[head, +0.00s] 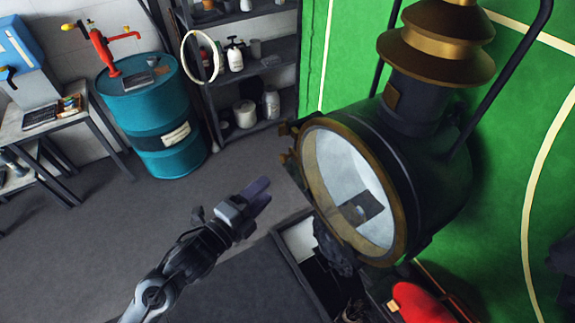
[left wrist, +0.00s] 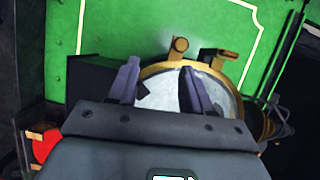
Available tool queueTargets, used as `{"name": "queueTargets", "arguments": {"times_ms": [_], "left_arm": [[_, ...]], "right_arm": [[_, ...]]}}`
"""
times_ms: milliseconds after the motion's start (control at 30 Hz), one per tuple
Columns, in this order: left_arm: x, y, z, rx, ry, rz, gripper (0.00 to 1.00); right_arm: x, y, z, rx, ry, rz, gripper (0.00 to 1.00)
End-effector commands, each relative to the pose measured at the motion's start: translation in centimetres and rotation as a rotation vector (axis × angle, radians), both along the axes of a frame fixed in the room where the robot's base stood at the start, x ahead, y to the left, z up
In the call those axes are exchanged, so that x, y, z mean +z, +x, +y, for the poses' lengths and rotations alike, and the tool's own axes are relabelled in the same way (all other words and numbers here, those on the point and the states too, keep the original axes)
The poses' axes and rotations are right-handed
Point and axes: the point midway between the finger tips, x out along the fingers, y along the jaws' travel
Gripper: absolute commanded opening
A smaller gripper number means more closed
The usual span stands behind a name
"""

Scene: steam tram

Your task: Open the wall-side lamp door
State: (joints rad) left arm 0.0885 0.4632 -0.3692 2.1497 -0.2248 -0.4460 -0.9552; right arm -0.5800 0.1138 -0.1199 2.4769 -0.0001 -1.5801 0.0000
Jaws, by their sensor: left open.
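The large lamp (head: 425,150) has a dark round body, a brass chimney and a round door (head: 398,210) with a brass rim around pale glass. The door appears to sit flush on the front of the body. Small brass fittings (head: 287,158) stick out at the rim's left edge. In the left wrist view, a brass knob (left wrist: 178,46) and a brass bracket (left wrist: 215,58) stand at the rim. My left gripper (head: 262,192) is open and empty, to the left of the lamp and apart from it. Its fingers (left wrist: 160,82) point towards the lamp. My right gripper is not visible.
A green panel (head: 350,45) with cream lines stands behind the lamp. A red object (head: 420,302) lies below it. A teal drum (head: 160,125) and a dark shelf (head: 262,80) with bottles stand at the back. The grey floor (head: 75,245) at left is clear.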

Motion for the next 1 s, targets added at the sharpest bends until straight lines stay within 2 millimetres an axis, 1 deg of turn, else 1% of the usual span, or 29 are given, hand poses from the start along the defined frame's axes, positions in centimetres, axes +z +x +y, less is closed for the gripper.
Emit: {"name": "queueTargets", "arguments": {"times_ms": [33, 100, 200, 300, 433, 700, 800, 1000], "left_arm": [[0.5, 0.6, 0.1, -0.001, 0.011, -0.031, 0.50], [1.5, 1.0, 0.3, -0.001, 0.018, -0.058, 0.50], [2.4, 1.7, 0.2, 0.001, 0.017, -0.077, 0.50], [2.8, 2.4, -0.3, 0.001, 0.015, -0.083, 0.50], [2.9, 3.8, -1.2, 0.000, 0.014, -0.081, 0.50], [2.9, 7.6, -3.5, 0.002, 0.013, -0.079, 0.50], [2.9, 8.7, -4.3, 0.001, 0.014, -0.081, 0.50], [2.7, 10.2, -5.2, 0.002, 0.015, -0.079, 0.50]], "right_arm": [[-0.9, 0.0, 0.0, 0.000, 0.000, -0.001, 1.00], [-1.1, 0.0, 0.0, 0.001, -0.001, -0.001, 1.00], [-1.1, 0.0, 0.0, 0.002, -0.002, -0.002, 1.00], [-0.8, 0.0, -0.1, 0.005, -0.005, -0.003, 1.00], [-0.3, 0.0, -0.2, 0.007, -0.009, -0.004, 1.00], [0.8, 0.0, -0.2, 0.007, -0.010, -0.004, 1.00], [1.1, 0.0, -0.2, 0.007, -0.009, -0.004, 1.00], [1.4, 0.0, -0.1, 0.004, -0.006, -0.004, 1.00]]}}
